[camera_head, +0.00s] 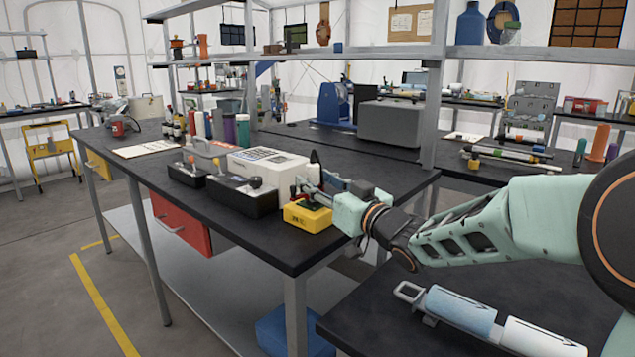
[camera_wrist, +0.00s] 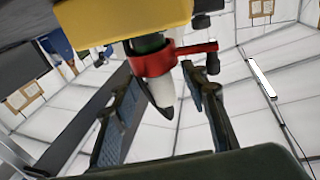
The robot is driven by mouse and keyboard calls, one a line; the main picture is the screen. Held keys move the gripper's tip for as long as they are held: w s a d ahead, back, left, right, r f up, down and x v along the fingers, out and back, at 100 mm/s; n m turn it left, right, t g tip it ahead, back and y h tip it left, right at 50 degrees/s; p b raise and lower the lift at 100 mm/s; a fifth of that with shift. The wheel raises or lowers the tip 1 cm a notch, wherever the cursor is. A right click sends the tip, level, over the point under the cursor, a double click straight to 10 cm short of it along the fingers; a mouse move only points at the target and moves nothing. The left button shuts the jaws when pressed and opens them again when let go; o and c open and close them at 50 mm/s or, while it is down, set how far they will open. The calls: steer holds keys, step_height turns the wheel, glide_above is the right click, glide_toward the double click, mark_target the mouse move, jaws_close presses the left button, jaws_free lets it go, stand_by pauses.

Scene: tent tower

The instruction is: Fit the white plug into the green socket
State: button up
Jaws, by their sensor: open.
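A yellow box (camera_head: 307,217) stands near the front corner of the black bench, with a dark green socket (camera_head: 311,203) on its top. In the wrist view, the yellow box (camera_wrist: 125,20) is at the top and the green socket (camera_wrist: 148,43) is partly hidden by a red collar with a side lever (camera_wrist: 152,62). The white plug (camera_wrist: 157,90), with a dark end, is in line with the socket; how deep it sits is hidden. My gripper (camera_wrist: 157,82) is open, with its fingers on either side of the plug. In the head view, my gripper (camera_head: 318,190) is just above the box.
Black boxes with levers (camera_head: 243,195) and a white-topped device (camera_head: 268,165) stand close left of the yellow box. A grey case (camera_head: 390,124) is farther back. A tool with blue and white cylinders (camera_head: 460,308) lies on the front bench below my arm.

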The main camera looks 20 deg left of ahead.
steer(key=v, duration=1.2)
